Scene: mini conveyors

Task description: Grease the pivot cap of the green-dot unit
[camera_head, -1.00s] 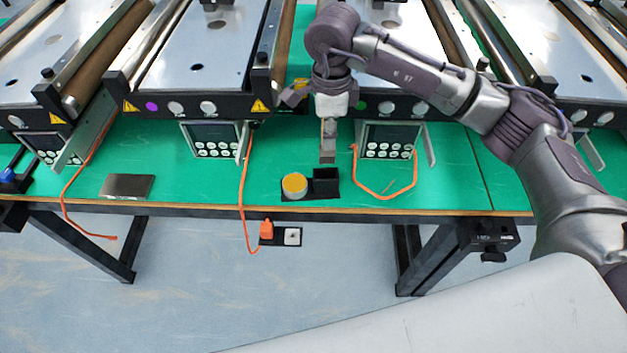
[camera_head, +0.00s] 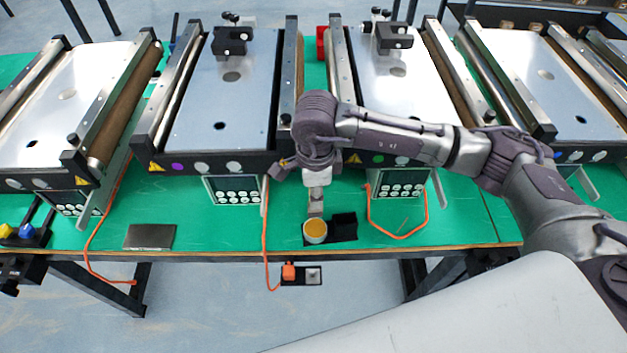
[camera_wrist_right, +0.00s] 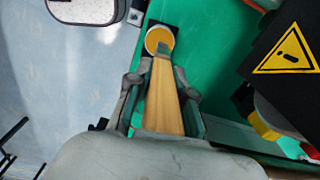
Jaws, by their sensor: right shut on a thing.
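The green-dot unit (camera_head: 390,85) is the conveyor right of centre, with a green dot (camera_head: 377,160) on its front rail. I cannot make out its pivot cap. My right gripper (camera_head: 317,184) is shut on a brush-like tool (camera_head: 316,206) with a wooden-looking body (camera_wrist_right: 165,100) and grey tip. The tool points down at a round tin of yellow-orange grease (camera_head: 315,232). In the right wrist view its tip overlaps the tin (camera_wrist_right: 159,39); I cannot tell whether it touches the grease. My left gripper is not in view.
A black open holder (camera_head: 344,226) stands right of the tin. A purple-dot conveyor (camera_head: 222,95) is to the left. Orange cables (camera_head: 400,236) lie on the green table, one hanging over its front edge. A grey plate (camera_head: 149,237) lies at the front left.

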